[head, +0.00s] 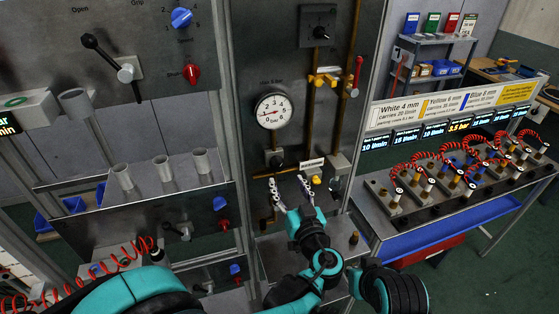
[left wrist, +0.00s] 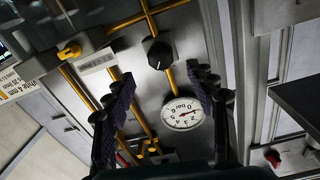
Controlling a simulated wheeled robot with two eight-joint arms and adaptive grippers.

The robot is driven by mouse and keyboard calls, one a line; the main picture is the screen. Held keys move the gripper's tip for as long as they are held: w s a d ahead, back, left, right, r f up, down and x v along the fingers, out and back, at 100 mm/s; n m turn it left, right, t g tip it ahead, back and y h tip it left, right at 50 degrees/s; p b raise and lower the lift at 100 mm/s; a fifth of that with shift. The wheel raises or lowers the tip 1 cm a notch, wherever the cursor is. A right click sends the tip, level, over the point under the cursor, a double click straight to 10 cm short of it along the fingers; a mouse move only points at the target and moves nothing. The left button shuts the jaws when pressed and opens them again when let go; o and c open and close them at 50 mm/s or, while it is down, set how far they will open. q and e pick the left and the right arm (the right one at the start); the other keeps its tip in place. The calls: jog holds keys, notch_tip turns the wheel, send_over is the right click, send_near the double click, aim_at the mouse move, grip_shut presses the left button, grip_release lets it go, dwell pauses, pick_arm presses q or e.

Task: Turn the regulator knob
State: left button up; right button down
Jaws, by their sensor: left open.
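The regulator knob (head: 274,157) is black and round, just below the pressure gauge (head: 273,111) on the grey middle panel. The knob (left wrist: 157,55) also shows in the left wrist view, on a yellow pipe, with a pale pointer mark on it. The white-faced gauge (left wrist: 181,114) is below it there. My left gripper (head: 289,181) is open and empty, in front of the panel below the knob in the head view. In the left wrist view my left gripper (left wrist: 160,76) has its fingers spread to either side of the knob's line, apart from it. My right gripper is not in view.
Yellow pipes and a yellow valve (head: 325,80) run beside the gauge. A small yellow handle (head: 316,180) is close to the gripper's right finger. A bench (head: 450,218) with red coiled hoses stands at right. Grey cups (head: 163,168) stand on the left panel.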

aim_at(279, 168)
pick_arm(q)
jog(key=x, duration=0.7)
jog(key=shift+w+a, duration=0.15)
jog(key=shift+w, duration=0.2)
jog(key=c, duration=1.1)
